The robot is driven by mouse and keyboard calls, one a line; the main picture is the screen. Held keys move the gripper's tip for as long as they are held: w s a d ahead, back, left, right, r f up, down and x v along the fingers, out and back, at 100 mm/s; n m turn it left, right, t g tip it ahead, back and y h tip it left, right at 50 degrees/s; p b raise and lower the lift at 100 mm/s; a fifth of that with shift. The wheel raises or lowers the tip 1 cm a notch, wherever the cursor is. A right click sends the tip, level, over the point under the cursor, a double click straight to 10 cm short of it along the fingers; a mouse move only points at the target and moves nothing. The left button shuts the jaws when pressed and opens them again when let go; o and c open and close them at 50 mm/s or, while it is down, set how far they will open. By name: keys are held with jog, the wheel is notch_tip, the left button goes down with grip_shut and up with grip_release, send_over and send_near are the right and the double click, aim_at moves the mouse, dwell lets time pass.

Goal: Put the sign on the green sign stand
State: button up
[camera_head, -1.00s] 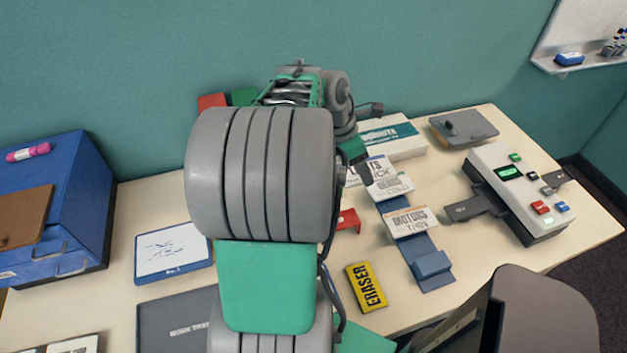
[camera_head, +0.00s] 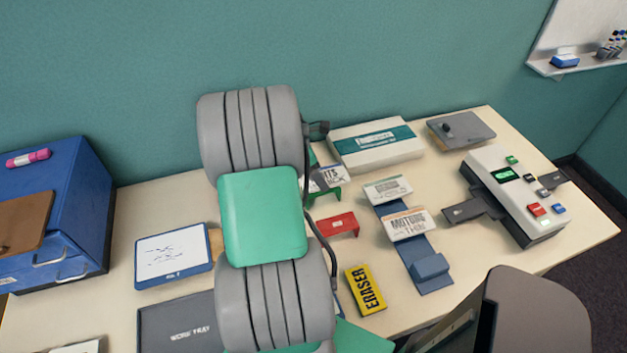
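A white sign (camera_head: 327,178) with dark lettering, partly readable as "IT'S", shows just right of my arm. Green parts of the green sign stand (camera_head: 334,193) show at its lower edge. The sign is at the stand, but I cannot tell whether it rests on it or is held just above it. My arm covers the left side of both. My gripper is hidden behind my arm, so its fingers and its hold on the sign do not show.
A blue rack (camera_head: 417,252) holds two other signs. A white box (camera_head: 375,148) lies behind. A button console (camera_head: 515,195) stands to the right. The blue cabinet (camera_head: 75,215) is at left.

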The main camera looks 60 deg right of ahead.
jog(key=shift+w+f, duration=0.2)
jog(key=shift+f, duration=0.1)
jog(key=shift+w+f+p, duration=0.15)
jog(key=shift+f, duration=0.8)
jog(key=shift+w+f+p, duration=0.15)
jog(key=shift+f, duration=0.75)
jog(key=o, duration=1.5)
jog(key=shift+f, duration=0.1)
jog(key=v, duration=1.2)
